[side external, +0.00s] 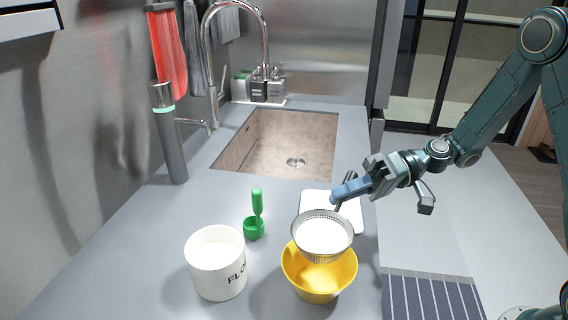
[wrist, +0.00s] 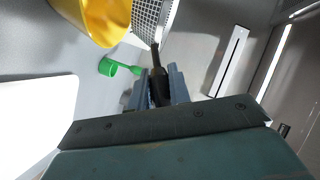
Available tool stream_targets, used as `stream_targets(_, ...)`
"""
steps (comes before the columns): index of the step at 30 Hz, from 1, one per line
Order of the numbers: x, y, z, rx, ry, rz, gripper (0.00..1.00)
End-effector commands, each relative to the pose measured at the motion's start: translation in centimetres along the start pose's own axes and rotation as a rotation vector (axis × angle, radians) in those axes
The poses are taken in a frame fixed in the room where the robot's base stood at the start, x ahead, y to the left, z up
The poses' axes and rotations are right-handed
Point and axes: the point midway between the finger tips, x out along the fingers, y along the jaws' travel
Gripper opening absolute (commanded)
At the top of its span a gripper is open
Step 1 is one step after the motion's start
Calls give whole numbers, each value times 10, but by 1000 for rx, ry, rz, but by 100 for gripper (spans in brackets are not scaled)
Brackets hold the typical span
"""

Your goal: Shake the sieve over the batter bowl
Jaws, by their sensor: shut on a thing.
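The sieve (side external: 323,234) is a round mesh basket with white powder in it. It is held above the yellow batter bowl (side external: 318,281), roughly level in the side view, and overlaps the bowl's back rim there. My gripper (side external: 340,193) is shut on the sieve's dark handle, behind and to the right of the basket. In the wrist view the gripper fingers (wrist: 158,88) close on both sides of the handle, and the mesh (wrist: 152,20) shows at the top beside the yellow bowl (wrist: 98,18). The inside of the bowl is mostly hidden by the sieve.
A white flour tub (side external: 216,264) stands left of the bowl. A green scoop (side external: 255,226) stands behind, between them. A white board (side external: 347,222) lies behind the bowl, with the sink (side external: 285,145) farther back. A striped runner (side external: 432,297) lies at the right.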

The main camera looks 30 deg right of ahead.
Motion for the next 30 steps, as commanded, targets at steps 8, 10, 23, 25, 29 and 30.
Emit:
stream_targets(8,2,10,6,2,1,-1,0)
stream_targets(10,3,12,7,2,1,-1,0)
stream_targets(23,4,18,10,0,2,-1,0)
stream_targets(25,4,18,10,0,2,-1,0)
stream_targets(29,4,18,10,0,1,-1,0)
stream_targets(30,4,18,10,0,1,-1,0)
